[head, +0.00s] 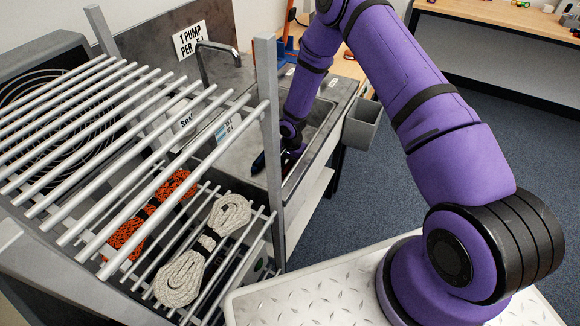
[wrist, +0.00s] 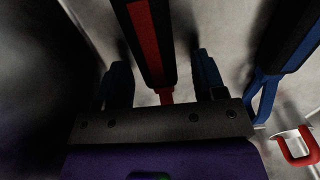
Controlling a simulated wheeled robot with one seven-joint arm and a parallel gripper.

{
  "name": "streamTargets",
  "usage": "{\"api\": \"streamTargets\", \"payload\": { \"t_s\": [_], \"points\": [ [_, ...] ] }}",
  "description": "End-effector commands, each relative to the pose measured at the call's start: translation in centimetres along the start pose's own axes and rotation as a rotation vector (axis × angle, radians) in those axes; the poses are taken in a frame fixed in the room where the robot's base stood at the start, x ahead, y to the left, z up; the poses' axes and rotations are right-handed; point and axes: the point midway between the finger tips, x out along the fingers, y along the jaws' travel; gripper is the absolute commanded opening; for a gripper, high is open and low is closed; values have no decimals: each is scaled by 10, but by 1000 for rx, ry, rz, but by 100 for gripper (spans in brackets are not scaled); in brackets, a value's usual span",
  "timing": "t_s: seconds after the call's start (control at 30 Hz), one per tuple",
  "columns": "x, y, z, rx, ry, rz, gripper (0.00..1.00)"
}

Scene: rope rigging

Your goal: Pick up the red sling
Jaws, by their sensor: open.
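The red sling (wrist: 148,40) shows in the wrist view as a dark strap with a red stripe. A thin red end of it reaches down towards the gripper's palm. My gripper (wrist: 161,76) is open, with one finger on either side of the sling and a gap on both sides. I cannot tell how far the sling lies below the fingertips. In the head view my gripper (head: 275,160) is low in the grey metal sink (head: 318,127), and I cannot make out the red sling there.
A blue sling (wrist: 292,55) lies right of the gripper, near a red-handled metal piece (wrist: 298,148). A slatted metal rack (head: 130,130) with an orange rope coil (head: 128,238) and a white rope coil (head: 180,278) stands left of the sink. A grey bin (head: 362,124) hangs right.

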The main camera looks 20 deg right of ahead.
Motion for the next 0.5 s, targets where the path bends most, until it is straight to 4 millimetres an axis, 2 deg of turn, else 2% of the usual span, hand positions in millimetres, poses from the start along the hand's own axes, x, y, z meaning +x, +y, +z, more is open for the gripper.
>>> {"api": "streamTargets", "payload": {
  "t_s": [0.13, 0.37, 0.5],
  "points": [
    [0, 0, 0, 0, 0, 0, 62],
    [0, 0, 0, 0, 0, 0, 9],
    [0, 0, 0, 0, 0, 0, 8]
  ]
}}
